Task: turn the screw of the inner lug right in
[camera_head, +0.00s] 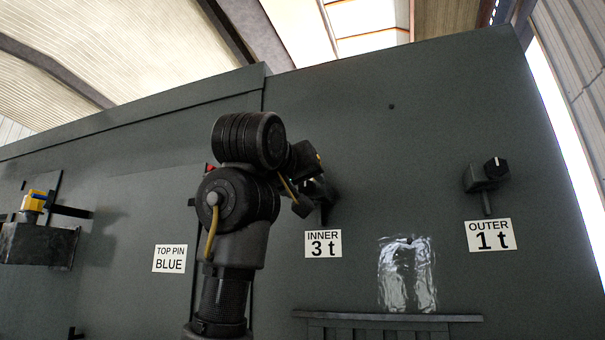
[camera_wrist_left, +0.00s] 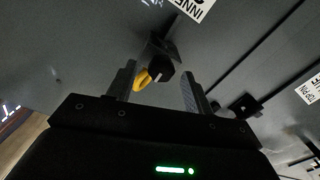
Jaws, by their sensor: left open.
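The inner lug (camera_wrist_left: 161,48) is a dark bracket on the grey panel, in the left wrist view. Its screw (camera_wrist_left: 159,75) has a black head with a white mark. A yellow curved piece (camera_wrist_left: 141,80) sits beside the head. My left gripper (camera_wrist_left: 158,72) is open, with one finger on each side of the screw head; I cannot tell whether either touches it. In the head view, my left gripper (camera_head: 313,192) and arm mostly hide the inner lug, above the "INNER 3 t" label (camera_head: 323,244). My right gripper is not in view.
The outer lug (camera_head: 484,178) with its black knob stands right, above the "OUTER 1 t" label (camera_head: 489,235). A clear plastic pouch (camera_head: 407,275) hangs above a dark ledge (camera_head: 390,318).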

